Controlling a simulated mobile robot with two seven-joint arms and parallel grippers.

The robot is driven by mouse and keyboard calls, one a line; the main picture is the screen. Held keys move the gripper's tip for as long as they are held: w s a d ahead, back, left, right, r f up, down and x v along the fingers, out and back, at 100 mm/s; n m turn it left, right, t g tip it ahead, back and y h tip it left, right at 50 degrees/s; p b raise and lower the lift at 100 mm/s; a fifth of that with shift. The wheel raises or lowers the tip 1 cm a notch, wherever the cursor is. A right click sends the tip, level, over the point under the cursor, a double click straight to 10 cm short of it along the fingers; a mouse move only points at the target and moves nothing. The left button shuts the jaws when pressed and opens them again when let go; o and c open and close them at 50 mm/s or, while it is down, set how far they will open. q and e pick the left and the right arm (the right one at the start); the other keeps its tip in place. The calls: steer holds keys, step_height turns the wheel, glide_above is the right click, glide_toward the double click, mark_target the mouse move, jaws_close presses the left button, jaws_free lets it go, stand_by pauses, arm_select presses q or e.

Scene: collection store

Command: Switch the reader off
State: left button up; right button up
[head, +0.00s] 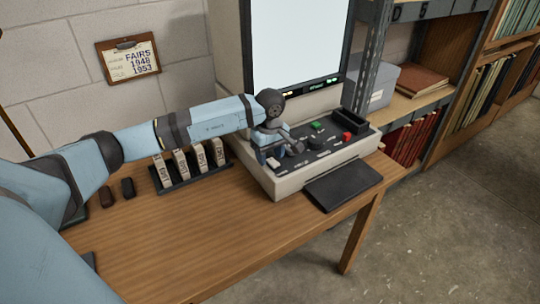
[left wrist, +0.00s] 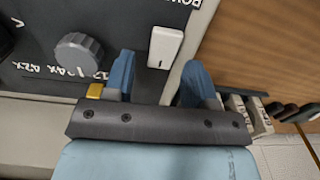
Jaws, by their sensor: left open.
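The reader (head: 246,50) stands on the wooden table, its large screen (head: 298,40) pale and lit, with small green lit marks below it. Its dark control panel (head: 318,153) has a green button, a red button and knobs. A white rocker switch (left wrist: 165,46) sits beside the printed word POWER in the left wrist view; it also shows at the panel's left front in the head view (head: 273,162). My left gripper (head: 267,152) is over the panel's left end. In the left wrist view its blue fingers (left wrist: 158,65) are apart, with the switch between and just beyond them. Contact cannot be told.
A grey knob (left wrist: 78,53) and a yellow piece (left wrist: 95,91) are close to one finger. A rack of labelled boxes (head: 190,165) stands left of the reader. A black flat pad (head: 343,184) is at its front. The table's front (head: 200,250) is clear. Shelves stand at right.

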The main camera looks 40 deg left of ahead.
arm_select(q)
steer(key=shift+f, duration=0.2)
steer(key=shift+c, duration=0.2)
steer(key=c, duration=0.9)
steer(key=shift+d+r+t+y+b, duration=0.2)
steer(key=shift+t+y+b, duration=0.25)
steer(key=shift+y, duration=0.55)
steer(key=shift+s+d+t+y, duration=0.1)
steer(key=shift+t+y, duration=0.15)
steer(key=shift+y, duration=0.35)
arm_select(e)
steer(key=shift+f, duration=0.15)
arm_select(q)
steer(key=o, duration=0.9)
steer(key=shift+o, duration=0.2)
